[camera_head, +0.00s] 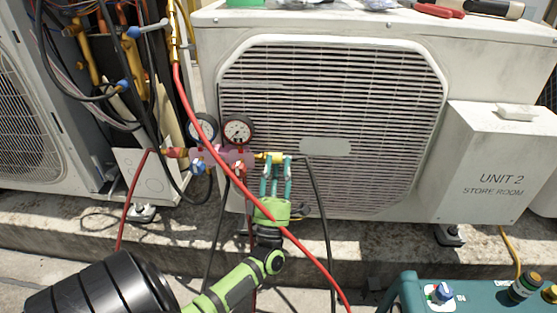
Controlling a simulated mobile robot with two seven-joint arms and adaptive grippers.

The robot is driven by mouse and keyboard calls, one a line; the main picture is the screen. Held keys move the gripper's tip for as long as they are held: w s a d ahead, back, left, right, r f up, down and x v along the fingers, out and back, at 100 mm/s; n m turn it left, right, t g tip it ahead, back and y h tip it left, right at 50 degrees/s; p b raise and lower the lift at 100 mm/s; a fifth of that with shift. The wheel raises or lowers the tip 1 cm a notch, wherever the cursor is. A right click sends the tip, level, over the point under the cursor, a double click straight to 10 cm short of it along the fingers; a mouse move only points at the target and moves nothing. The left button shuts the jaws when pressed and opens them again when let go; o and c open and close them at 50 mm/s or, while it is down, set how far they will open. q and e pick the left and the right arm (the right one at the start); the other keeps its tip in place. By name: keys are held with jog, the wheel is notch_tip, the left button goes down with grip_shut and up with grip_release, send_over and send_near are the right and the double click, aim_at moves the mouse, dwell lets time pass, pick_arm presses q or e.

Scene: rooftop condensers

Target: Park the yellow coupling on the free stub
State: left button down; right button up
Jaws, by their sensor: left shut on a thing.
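My left gripper (276,163), with teal fingers on a green arm, is shut on the yellow coupling (272,156) in front of the condenser grille. The coupling lies roughly level, beside the right end of the pink gauge manifold (234,157). I cannot tell whether they touch. A black hose (318,195) runs from the coupling's right side down to the ground. I cannot make out a free stub on the manifold; the fingers and coupling may hide it. My right gripper is not in view.
Two gauges (238,130) top the manifold. The condenser casing (490,80) stands close behind. Hoses and pipes crowd the left. A teal machine (460,295) stands at the lower right.

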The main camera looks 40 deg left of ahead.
pick_arm(q)
jog(key=shift+s+a, duration=0.15)
jog(key=c, duration=0.8)
grip_release()
jog(key=w+d, duration=0.2)
jog(key=d, duration=0.1)
jog(key=w+d+b, duration=0.1)
jog(key=w+d, duration=0.1)
jog(key=w, duration=0.1)
jog(key=shift+d, duration=0.4)
jog(key=shift+s+r, duration=0.1)
jog(key=shift+r, duration=0.05)
